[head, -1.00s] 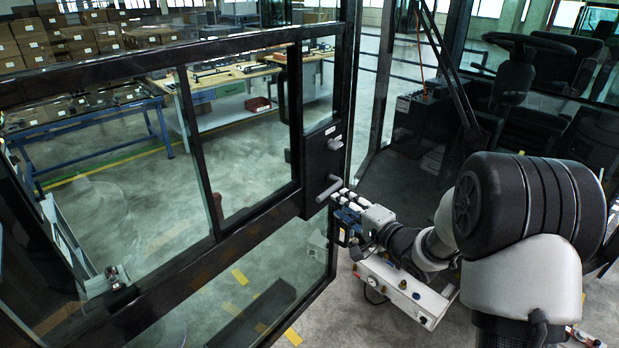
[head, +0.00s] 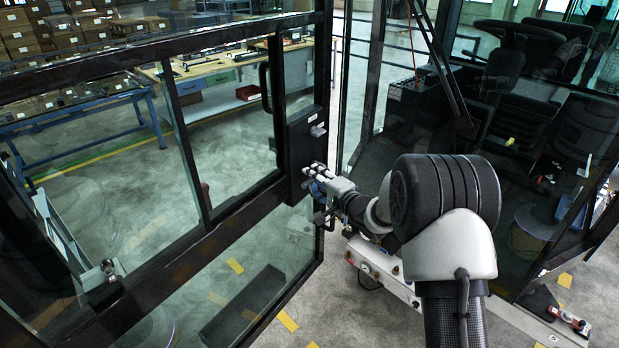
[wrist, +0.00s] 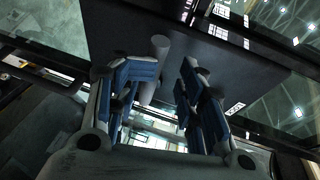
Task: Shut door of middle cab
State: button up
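The cab door (head: 240,222), a black frame with glass panes, stands open across the left and middle of the head view. Its black latch box (head: 302,150) is on the frame's right edge, with a small grey knob on it. My gripper (head: 318,180) is at the lower part of this box and hides the grey bar handle there. In the wrist view the gripper (wrist: 165,90) is open, its blue-padded fingers apart. The grey bar handle (wrist: 155,65) shows between them, closer to the left finger. Contact cannot be told.
The cab (head: 510,120) with seat and steering wheel is at the right, beyond a dark post. Workbenches (head: 215,75) and stacked boxes (head: 95,20) stand behind the door glass. Grey floor with yellow marks (head: 287,320) shows in front.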

jog(key=shift+f+x, duration=0.15)
jog(key=shift+x, duration=0.7)
jog(key=shift+f+x, duration=0.15)
jog(key=shift+x, duration=0.65)
jog(key=shift+s, duration=0.1)
jog(key=c, duration=0.4)
jog(key=shift+s+d+r, duration=0.1)
jog(key=shift+s+d, duration=0.05)
jog(key=shift+c, duration=1.4)
jog(key=shift+w+a, duration=0.25)
jog(key=shift+w, duration=0.05)
grip_shut()
jog(key=shift+s, duration=0.1)
